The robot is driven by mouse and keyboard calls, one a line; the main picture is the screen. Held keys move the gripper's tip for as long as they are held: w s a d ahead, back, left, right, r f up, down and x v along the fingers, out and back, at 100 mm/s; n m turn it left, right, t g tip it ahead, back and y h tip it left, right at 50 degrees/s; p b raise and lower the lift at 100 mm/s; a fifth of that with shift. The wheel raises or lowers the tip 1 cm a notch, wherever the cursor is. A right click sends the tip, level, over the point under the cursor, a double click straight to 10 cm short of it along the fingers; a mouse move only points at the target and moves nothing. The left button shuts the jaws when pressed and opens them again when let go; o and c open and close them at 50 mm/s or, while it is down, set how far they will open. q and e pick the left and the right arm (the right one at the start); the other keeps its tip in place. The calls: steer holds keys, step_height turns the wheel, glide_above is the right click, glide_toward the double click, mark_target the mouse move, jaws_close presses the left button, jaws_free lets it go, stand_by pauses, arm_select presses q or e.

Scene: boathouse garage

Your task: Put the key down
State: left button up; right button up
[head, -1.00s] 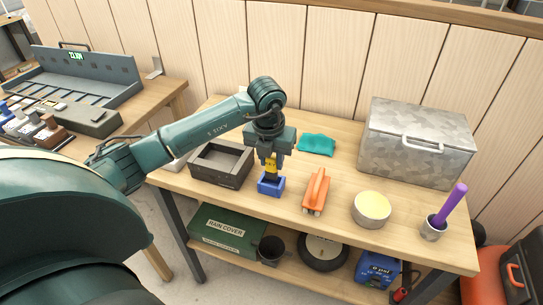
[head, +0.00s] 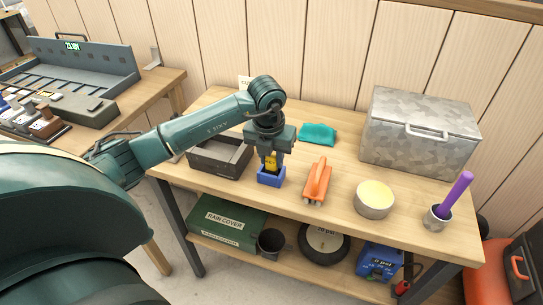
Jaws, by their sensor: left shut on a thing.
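The key shows as a yellow tag (head: 271,162) between the fingers of my left gripper (head: 271,158), with a dark part below it. My left gripper points down and is shut on the key, over a small blue open box (head: 271,177) on the wooden workbench (head: 335,205). The lower end of the key is at the box's opening; I cannot tell if it touches the bottom. My right gripper is not in view.
A dark open tray (head: 218,166) stands left of the gripper. A teal cloth (head: 318,133) lies behind. An orange tool (head: 317,183), a yellow-topped bowl (head: 374,199), a cup with a purple stick (head: 438,217) and a grey metal box (head: 420,133) are to the right.

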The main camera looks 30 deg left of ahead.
arm_select(q)
steer(key=shift+f, duration=0.15)
steer(key=o, duration=1)
steer(key=r, duration=0.4)
steer(key=s+r, duration=0.1)
steer(key=r, duration=0.3)
steer(key=s+r+b, duration=0.1)
steer(key=r, duration=0.4)
steer(key=shift+d, duration=0.25)
steer(key=shift+c, duration=0.2)
jaws_close()
stand_by(0.5)
